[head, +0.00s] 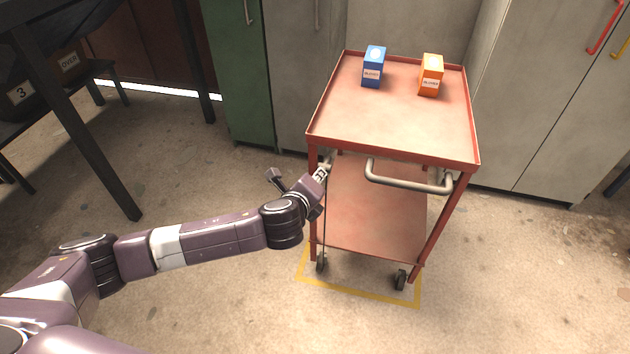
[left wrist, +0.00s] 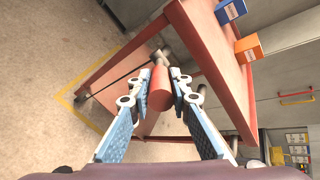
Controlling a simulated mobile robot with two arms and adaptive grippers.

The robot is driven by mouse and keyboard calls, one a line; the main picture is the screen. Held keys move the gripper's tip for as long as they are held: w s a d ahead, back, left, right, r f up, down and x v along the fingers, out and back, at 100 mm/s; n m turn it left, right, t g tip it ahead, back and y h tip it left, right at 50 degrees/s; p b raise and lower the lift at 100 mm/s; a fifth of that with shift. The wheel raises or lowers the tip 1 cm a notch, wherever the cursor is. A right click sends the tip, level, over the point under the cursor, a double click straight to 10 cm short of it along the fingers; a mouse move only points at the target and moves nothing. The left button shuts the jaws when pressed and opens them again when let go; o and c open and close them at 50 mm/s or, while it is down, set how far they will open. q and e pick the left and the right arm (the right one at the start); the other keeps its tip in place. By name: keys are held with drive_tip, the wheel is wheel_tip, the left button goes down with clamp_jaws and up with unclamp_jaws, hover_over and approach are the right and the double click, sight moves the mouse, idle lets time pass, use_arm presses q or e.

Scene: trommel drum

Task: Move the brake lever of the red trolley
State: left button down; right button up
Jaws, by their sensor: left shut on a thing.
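The red trolley (head: 385,125) stands on the floor, with its top and lower shelves in view. My left gripper (head: 323,172) is at the trolley's near left corner, just below the top shelf. In the left wrist view, the fingers of my left gripper (left wrist: 161,86) are shut on the red cylindrical grip of the brake lever (left wrist: 159,88). A thin dark rod (head: 324,220) runs from near the gripper down towards the left wheel. In the head view the lever's grip is hidden by the gripper. My right gripper is not in view.
A blue box (head: 373,72) and an orange box (head: 431,79) stand on the top shelf. A grey push handle (head: 408,184) sticks out in front. Yellow floor lines (head: 365,293) surround the wheels. Cabinets (head: 237,75) stand behind; the floor in front is clear.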

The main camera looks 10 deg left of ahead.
use_arm(q)
drive_tip(key=shift+f, duration=0.15)
drive_tip(key=c, duration=1.8)
unclamp_jaws()
drive_tip(key=shift+o, duration=0.2)
drive_tip(key=v, duration=1.2)
